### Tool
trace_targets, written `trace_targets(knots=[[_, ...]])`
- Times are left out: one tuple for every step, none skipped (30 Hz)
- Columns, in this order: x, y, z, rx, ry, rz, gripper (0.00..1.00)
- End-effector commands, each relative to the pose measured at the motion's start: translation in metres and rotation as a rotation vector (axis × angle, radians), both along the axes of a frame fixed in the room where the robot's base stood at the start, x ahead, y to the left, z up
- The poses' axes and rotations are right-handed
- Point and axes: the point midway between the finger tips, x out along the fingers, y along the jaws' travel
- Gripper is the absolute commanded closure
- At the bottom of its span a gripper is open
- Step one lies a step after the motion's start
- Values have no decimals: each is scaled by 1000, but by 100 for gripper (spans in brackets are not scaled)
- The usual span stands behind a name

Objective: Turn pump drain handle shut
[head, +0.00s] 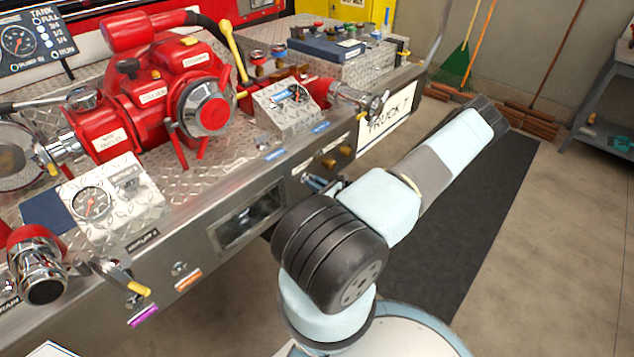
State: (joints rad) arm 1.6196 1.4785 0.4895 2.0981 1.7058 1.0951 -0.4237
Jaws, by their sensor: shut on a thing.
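My gripper (323,185) is at the front face of the metal bumper (385,111), just right of the dark window in it. It is small in the head view and partly covered by my own arm. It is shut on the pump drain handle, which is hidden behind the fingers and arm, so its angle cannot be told. A small brass knob (328,163) and another brass knob (346,150) stick out of the bumper just above and right of my gripper.
The red pump (155,95) sits on the diamond-plate deck. A yellow-tipped lever (125,277) is at the lower left. A TRUCK 7 sign (388,112) hangs on the bumper. A dark mat (460,220) covers clear floor to the right; a workbench (605,85) stands beyond.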

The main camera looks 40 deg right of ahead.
Motion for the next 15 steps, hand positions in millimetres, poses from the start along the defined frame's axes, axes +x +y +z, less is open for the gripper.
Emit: trace_targets(knots=[[-1, -4, 0, 4, 0, -9, 100], [-1, -4, 0, 11, 1, -10, 100], [-1, -4, 0, 24, 2, -10, 100], [-1, -3, 0, 35, 3, -10, 100], [-1, -3, 0, 47, 4, -10, 100], [-1, -3, 0, 67, 5, -10, 100], [-1, -3, 0, 84, 6, -9, 100], [0, -3, 0, 102, 8, -9, 100], [0, -3, 0, 129, 10, -8, 100], [0, -3, 0, 152, 12, -7, 100], [0, -3, 0, 174, 14, -7, 100], [0, -3, 0, 207, 16, -7, 100], [0, -3, 0, 233, 18, -7, 100], [0, -4, 0, 260, 20, -7, 100], [0, -4, 0, 298, 24, -7, 100]])
